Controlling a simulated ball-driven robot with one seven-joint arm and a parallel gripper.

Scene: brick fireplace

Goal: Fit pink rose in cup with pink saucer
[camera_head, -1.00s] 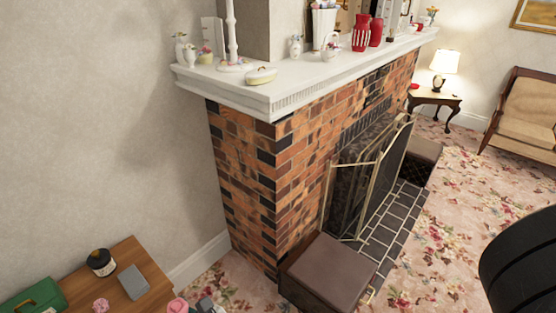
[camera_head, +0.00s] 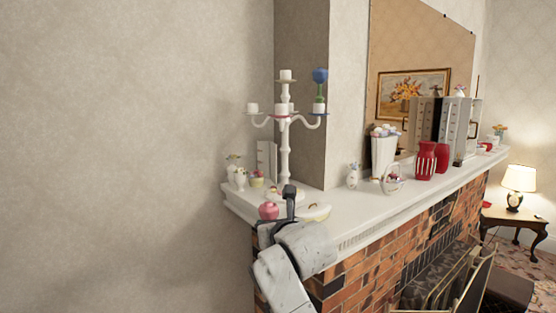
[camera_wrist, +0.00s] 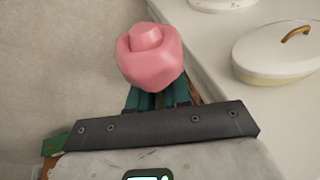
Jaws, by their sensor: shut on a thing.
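The pink rose (camera_wrist: 150,55) is held in my gripper (camera_wrist: 157,98), whose teal fingers are shut below the bloom in the wrist view. In the head view the rose (camera_head: 268,211) is at the near left corner of the white mantel (camera_head: 345,212), seemingly just off its edge. The fingertips are hard to make out there.
A white candelabrum (camera_head: 284,150) stands near the mantel's left end. A lidded oval dish (camera_wrist: 275,52) lies close to the front edge, right of the rose. Plain wall fills the left.

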